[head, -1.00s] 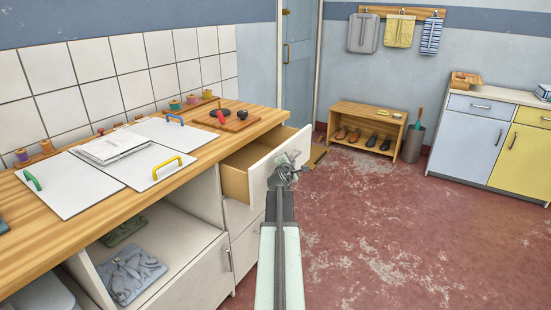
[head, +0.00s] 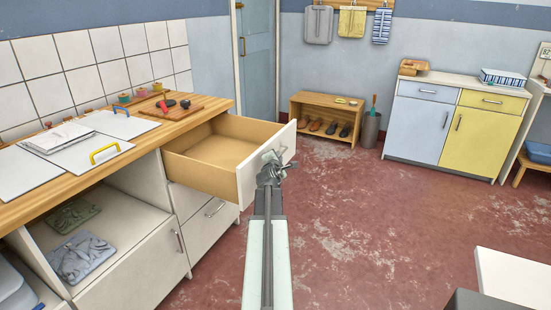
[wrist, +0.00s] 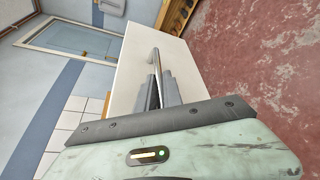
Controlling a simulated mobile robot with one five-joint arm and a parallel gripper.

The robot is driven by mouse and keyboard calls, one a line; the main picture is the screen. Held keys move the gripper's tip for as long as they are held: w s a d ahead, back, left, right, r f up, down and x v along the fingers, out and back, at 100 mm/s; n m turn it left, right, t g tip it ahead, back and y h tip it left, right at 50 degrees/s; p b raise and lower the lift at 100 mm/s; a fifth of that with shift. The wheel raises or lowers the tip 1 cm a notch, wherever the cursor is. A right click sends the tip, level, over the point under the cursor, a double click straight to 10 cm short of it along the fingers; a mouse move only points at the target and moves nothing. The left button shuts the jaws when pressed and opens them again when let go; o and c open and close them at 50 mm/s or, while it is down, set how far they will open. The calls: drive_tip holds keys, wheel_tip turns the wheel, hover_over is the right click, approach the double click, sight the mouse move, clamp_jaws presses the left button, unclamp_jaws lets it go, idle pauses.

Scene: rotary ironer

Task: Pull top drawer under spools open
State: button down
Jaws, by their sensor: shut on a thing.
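The top drawer (head: 262,178) under the spools is pulled well out of the wooden-topped counter. Its white front faces right and its bare wooden inside shows, looking empty. My gripper (head: 274,168) is at the drawer front, shut on the metal handle. In the wrist view the dark fingers of my gripper (wrist: 157,92) close around the handle (wrist: 156,62), which stands out from the white drawer front (wrist: 185,65). Coloured spools (head: 141,92) stand at the back of the counter above the drawer.
Closed drawers with handles (head: 214,208) sit below the open one. A shoe rack (head: 327,116), a bin (head: 371,130) and a cabinet (head: 426,128) stand at the back.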

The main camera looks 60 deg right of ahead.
drive_tip(key=shift+s, duration=0.2)
drive_tip(key=c, duration=1.8)
unclamp_jaws()
drive_tip(key=shift+d, duration=0.1)
drive_tip(key=shift+o, duration=0.2)
drive_tip(key=p+v, duration=0.1)
drive_tip(key=v, duration=0.7)
drive_tip(key=shift+p, duration=0.3)
drive_tip(key=shift+w, duration=0.1)
